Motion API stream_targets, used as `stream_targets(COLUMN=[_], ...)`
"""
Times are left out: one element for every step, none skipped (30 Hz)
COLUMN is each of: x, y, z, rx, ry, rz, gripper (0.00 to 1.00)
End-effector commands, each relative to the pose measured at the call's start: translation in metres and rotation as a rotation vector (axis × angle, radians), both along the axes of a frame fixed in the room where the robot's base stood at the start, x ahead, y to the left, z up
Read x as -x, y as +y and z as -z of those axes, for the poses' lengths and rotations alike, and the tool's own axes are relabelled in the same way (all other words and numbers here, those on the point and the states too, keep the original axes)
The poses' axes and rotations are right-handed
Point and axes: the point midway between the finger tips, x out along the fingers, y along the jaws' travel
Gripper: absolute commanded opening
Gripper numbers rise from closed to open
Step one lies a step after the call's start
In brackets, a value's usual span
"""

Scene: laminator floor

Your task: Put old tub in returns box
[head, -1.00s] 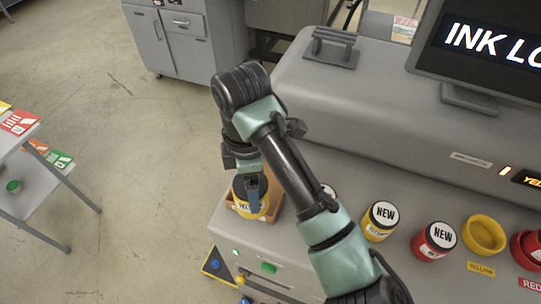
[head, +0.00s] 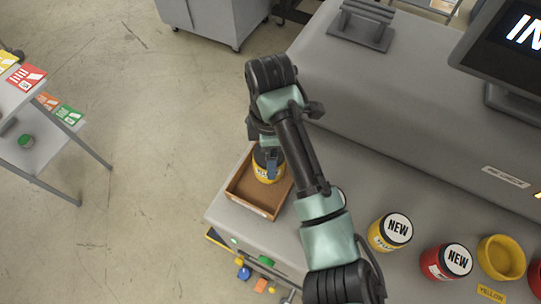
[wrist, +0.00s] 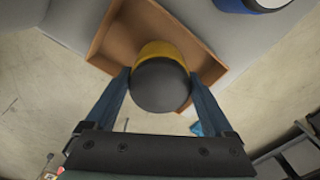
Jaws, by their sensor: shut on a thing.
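The old tub (head: 267,172) is yellow with a dark lid and a white label. It is between the fingers of my gripper (head: 266,160), which is shut on it. In the wrist view the tub (wrist: 160,78) shows its dark lid, with a finger on each side. The returns box (head: 244,203) is a shallow brown open tray on the near left corner of the grey machine top. The box floor also shows in the wrist view (wrist: 125,38).
A yellow NEW tub (head: 390,232) and a red NEW tub (head: 447,262) stand to the right, with an empty yellow holder (head: 501,257) beyond. A monitor (head: 506,55) stands at the back right. A table with cards (head: 40,140) is at left, with clear floor between.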

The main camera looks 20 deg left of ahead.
Motion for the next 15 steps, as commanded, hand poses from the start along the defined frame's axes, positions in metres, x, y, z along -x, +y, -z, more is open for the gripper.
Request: stream_targets(x=[0.001,0.001,0.001,0.001,0.001,0.0,0.0,0.0,0.0,0.0,0.0,0.0,0.0,0.0,0.0], y=[-0.001,0.0,-0.001,-0.001,-0.001,0.0,0.0,0.0,0.0,0.0,0.0,0.0,0.0,0.0,0.0], z=[0.006,0.01,0.015,0.018,0.021,0.023,0.024,0.025,0.025,0.025,0.025,0.025,0.025,0.025,0.027], rx=[0.001,0.001,0.001,0.0,0.001,0.001,0.0,0.0,0.0,0.0,0.0,0.0,0.0,0.0,0.0], ry=[0.006,0.004,0.004,0.003,0.003,0.002,0.001,0.0,0.0,0.0,0.0,0.0,0.0,0.0,0.0], rz=[0.003,0.003,0.003,0.002,0.002,0.001,0.001,0.001,0.001,0.001,0.001,0.001,0.001,0.001,0.001], gripper=[0.26,0.26,0.26,0.26,0.26,0.26,0.26,0.26,0.26,0.26,0.26,0.26,0.26,0.26,0.26])
